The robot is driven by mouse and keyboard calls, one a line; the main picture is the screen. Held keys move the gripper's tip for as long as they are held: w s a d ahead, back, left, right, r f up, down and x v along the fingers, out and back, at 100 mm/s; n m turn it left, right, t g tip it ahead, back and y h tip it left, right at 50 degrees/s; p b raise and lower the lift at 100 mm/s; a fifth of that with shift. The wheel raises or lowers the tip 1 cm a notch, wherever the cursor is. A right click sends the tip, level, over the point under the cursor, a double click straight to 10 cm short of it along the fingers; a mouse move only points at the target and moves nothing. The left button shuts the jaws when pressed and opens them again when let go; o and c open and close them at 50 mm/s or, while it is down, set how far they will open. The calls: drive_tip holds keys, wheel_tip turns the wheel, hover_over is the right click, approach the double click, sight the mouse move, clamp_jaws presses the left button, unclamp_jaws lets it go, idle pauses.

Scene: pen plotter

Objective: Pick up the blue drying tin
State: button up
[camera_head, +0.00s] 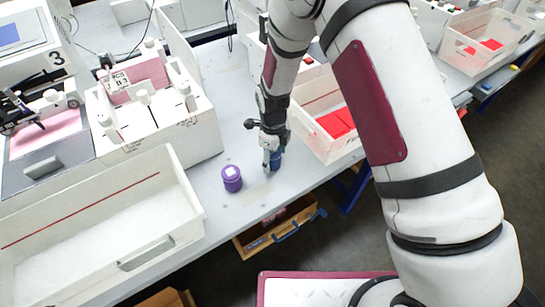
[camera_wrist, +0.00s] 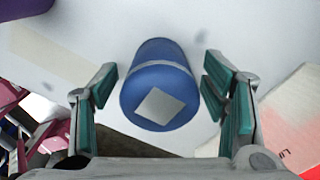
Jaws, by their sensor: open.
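The blue drying tin (camera_wrist: 163,62) is a short round tin with a pale square label on its lid. It stands on the light grey table. In the wrist view my gripper (camera_wrist: 160,100) is open, with one teal-padded finger on each side of the tin and gaps between pads and tin. In the head view my gripper (camera_head: 271,163) points down at the tin (camera_head: 277,160), which is partly hidden behind the fingers.
A purple tin (camera_head: 232,178) with a white label stands just left of my gripper. A clear bin (camera_head: 318,105) with red pieces is close on the right. A large white tray (camera_head: 185,205) lies at left. The table's front edge is near the tin, with an open wooden drawer (camera_head: 262,238) below.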

drive_tip(key=shift+f, duration=0.25)
drive_tip(key=c, duration=1.3)
drive_tip(key=shift+o, duration=0.2)
